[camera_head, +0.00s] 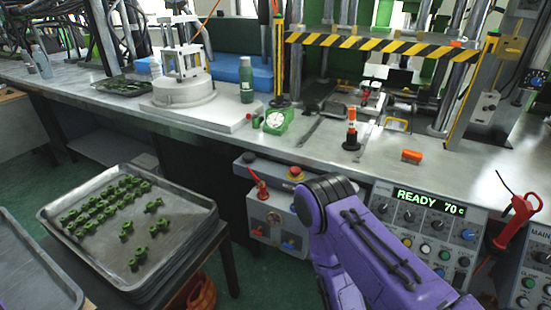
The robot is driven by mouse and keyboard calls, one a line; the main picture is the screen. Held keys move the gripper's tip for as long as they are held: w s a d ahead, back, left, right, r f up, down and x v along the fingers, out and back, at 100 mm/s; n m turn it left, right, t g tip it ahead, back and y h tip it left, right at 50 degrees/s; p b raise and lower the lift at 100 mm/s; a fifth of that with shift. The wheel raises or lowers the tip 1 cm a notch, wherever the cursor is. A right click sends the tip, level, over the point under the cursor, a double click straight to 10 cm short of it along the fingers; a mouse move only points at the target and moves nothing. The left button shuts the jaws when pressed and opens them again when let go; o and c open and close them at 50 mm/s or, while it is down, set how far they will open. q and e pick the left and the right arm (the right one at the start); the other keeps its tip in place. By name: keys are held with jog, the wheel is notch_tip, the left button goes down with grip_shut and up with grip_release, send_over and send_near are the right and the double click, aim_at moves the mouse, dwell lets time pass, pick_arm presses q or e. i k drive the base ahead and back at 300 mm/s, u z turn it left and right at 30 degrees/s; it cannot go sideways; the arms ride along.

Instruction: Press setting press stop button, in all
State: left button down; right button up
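I cannot read which button is labelled stop. My purple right arm comes in from the lower right, and its bent joint is just below and right of the red button in the picture. The arm covers part of the panel. My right gripper does not show, and my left arm and gripper are out of view.
A press with a yellow-black striped bar (385,43) stands on the metal bench (330,160). A grey box with a red lever (258,185) is left of the arm. A tray (180,200) of green parts is at lower left. A red handled tool (515,220) is at right.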

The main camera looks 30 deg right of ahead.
aim_at(295, 170)
jog(key=z, duration=0.35)
jog(key=i, duration=0.75)
jog(key=z, duration=1.1)
jog(key=i, duration=0.3)
jog(key=z, duration=0.3)
